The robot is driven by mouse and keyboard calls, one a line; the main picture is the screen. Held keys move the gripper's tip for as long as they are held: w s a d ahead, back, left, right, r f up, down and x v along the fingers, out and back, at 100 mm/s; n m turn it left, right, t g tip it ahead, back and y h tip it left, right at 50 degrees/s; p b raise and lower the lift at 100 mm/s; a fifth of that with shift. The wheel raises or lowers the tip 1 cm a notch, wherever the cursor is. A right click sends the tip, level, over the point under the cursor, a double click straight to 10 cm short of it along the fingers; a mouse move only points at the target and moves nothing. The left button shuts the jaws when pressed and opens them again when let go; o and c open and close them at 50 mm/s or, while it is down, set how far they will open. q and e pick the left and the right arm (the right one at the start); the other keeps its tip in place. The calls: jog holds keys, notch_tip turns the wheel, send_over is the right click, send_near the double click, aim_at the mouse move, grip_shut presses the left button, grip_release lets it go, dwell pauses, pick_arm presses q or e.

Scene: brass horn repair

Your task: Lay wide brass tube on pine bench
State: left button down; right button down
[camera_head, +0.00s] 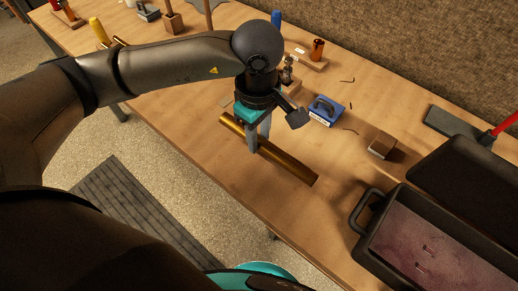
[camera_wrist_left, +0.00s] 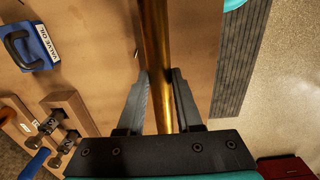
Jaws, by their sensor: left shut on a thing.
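The wide brass tube (camera_head: 288,164) lies lengthwise near the front edge of the pine bench (camera_head: 190,112) in the head view. It looks to be at or just above the bench top; I cannot tell whether it touches. My left gripper (camera_head: 259,146) is shut on the tube from above, left of its middle. In the left wrist view the tube (camera_wrist_left: 155,50) runs up between the two fingers of the left gripper (camera_wrist_left: 160,78). My right gripper is not in view.
A dark handled tray (camera_head: 368,215) with reddish contents is at the right. Wooden stands and tools fill the back left. Some bench around the tube is clear.

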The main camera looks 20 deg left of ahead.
aim_at(259, 159)
pick_arm(q)
jog(key=shift+f, duration=1.1)
jog(key=shift+f+b, duration=0.45)
jog(key=shift+f, duration=1.2)
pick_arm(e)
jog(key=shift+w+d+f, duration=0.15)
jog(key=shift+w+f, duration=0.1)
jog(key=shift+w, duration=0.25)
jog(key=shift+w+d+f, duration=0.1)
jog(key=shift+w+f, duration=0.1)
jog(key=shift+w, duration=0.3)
pick_arm(q)
jog(key=shift+f, duration=0.15)
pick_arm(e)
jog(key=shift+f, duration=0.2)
pick_arm(q)
jog(key=c, duration=0.6)
grip_release()
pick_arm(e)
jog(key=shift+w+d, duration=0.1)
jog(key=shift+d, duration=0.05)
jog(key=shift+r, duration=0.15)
